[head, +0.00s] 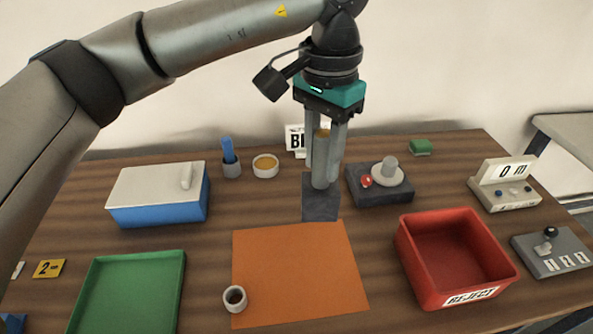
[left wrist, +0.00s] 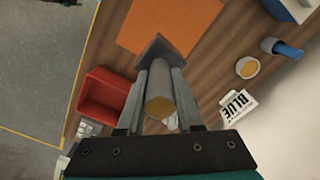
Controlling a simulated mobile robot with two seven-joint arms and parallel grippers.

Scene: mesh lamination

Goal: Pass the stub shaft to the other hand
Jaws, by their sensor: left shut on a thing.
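The stub shaft (head: 321,165) is a grey cylinder with a tan upper end face, held upright. My left gripper (head: 322,178) points down and is shut on it, one finger on each side. In the left wrist view the shaft (left wrist: 159,85) lies between the two fingers of the left gripper (left wrist: 160,75), its tan end toward the camera. The shaft's lower end is over a dark grey square piece (head: 320,207); I cannot tell whether they touch. My right gripper is not in view.
An orange mat (head: 298,265) with a small grey cup (head: 235,298) lies in front. A red reject bin (head: 455,250) is at right, a green tray (head: 130,290) and blue box (head: 160,208) at left. A dark block with a red button (head: 385,190) stands close right of the shaft.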

